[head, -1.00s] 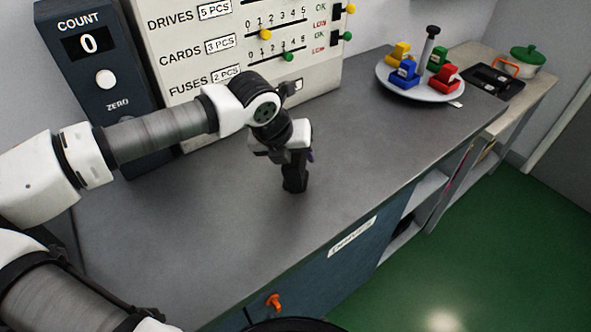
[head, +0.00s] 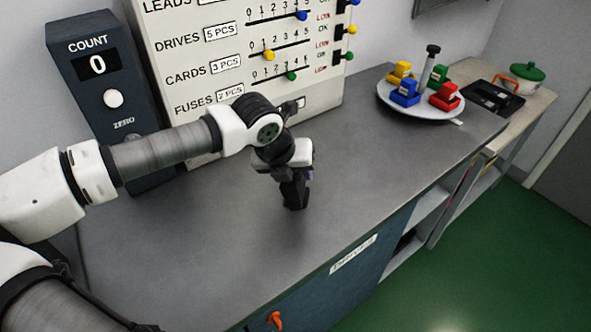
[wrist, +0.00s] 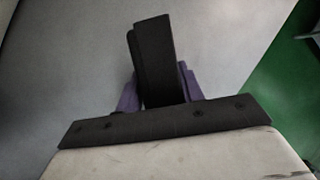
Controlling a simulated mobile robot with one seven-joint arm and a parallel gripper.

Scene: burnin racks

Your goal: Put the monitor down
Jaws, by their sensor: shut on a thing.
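The monitor (wrist: 153,55) is a dark, narrow block in the wrist view, between the two purple fingers of my gripper (wrist: 158,92). My gripper is shut on it. In the head view my gripper (head: 296,180) points down over the grey bench top (head: 200,250), and the dark monitor (head: 294,196) shows below it. The monitor's lower end is close to the bench top; I cannot tell whether it touches. Part of the monitor is hidden by the fingers and the wrist.
A white board with sliders (head: 240,50) and a dark count box (head: 105,90) stand along the back. A round tray (head: 425,112) with coloured blocks and a post sits at the far right. An orange knob (head: 274,320) is on the bench front. The bench around my gripper is clear.

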